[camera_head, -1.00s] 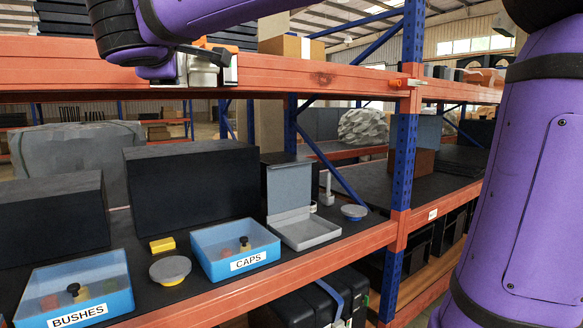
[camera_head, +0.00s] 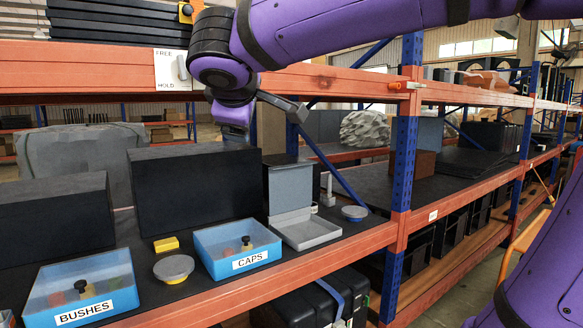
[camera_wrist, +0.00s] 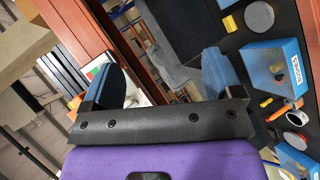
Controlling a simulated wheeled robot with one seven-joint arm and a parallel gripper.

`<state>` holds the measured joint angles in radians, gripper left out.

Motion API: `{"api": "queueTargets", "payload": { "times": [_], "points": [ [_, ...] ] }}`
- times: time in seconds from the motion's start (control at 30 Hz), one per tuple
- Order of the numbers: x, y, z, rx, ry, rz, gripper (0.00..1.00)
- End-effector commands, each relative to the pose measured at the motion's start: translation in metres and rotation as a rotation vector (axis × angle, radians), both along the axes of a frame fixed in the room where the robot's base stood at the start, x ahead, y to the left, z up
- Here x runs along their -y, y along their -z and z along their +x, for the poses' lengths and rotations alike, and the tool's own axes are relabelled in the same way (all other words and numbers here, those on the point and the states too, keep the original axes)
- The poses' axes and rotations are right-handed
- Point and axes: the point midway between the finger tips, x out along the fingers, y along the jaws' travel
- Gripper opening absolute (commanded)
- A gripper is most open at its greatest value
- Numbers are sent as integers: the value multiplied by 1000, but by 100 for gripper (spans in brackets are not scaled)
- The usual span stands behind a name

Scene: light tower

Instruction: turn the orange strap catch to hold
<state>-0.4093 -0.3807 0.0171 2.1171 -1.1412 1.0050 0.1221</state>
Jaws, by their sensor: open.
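A white panel marked FREE above and HOLD below (camera_head: 166,72) is on the upper orange beam at the left. A grey upright piece (camera_head: 182,67) shows at its right side, partly behind my arm; I cannot make out an orange catch there. A small orange fitting with a pale end (camera_head: 400,85) sits on the beam by the blue post; I cannot tell whether it is the catch. My gripper (camera_head: 275,106) is open and empty, just below the beam, right of the panel and apart from it. Its two fingers are wide apart in the wrist view (camera_wrist: 162,78).
The lower shelf carries blue boxes labelled BUSHES (camera_head: 85,290) and CAPS (camera_head: 236,248), an open grey case (camera_head: 305,232), a round tin (camera_head: 173,268) and a yellow block (camera_head: 166,244). Dark boxes (camera_head: 195,185) stand behind.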

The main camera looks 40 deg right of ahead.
Motion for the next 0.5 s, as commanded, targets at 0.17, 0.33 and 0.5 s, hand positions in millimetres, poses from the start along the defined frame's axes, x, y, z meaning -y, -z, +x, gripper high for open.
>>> {"api": "queueTargets", "payload": {
  "times": [0.17,0.33,0.5],
  "points": [
    [16,21,-19,-46,48,91,85],
    [28,41,-38,-88,93,184,85],
    [36,60,-58,-125,136,281,85]
  ]
}}
